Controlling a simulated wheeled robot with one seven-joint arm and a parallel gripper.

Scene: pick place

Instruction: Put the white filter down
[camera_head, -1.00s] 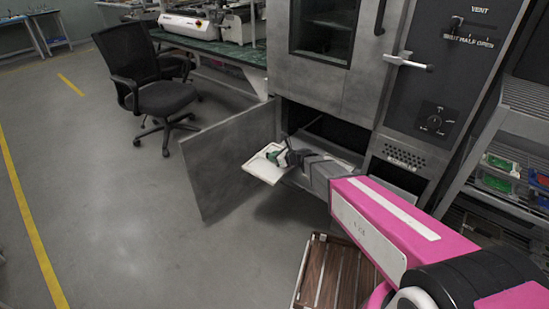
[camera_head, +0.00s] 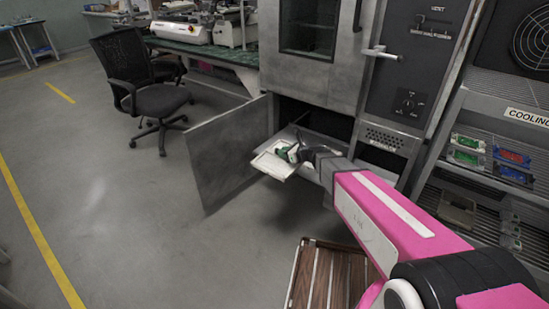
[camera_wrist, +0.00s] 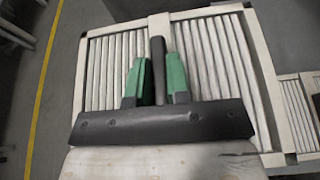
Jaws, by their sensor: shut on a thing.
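The white filter is a flat, pale square panel with a frame and slats. In the head view the white filter (camera_head: 268,166) is held tilted in front of the oven's open lower compartment, beside its open door. In the wrist view the filter (camera_wrist: 215,60) fills most of the picture beyond my gripper. My gripper (camera_wrist: 158,78) has green fingers on either side of a dark upright bar at the filter's middle, and is shut on it. In the head view my gripper (camera_head: 289,153) is small, and its contact with the filter is partly hidden.
The grey oven (camera_head: 315,60) has its lower door (camera_head: 230,150) swung open to the left. A brown slatted wooden piece (camera_head: 325,275) stands low in front. A cooling rack (camera_head: 500,130) with colored parts is at right. A black chair (camera_head: 140,80) stands left; open floor lies between.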

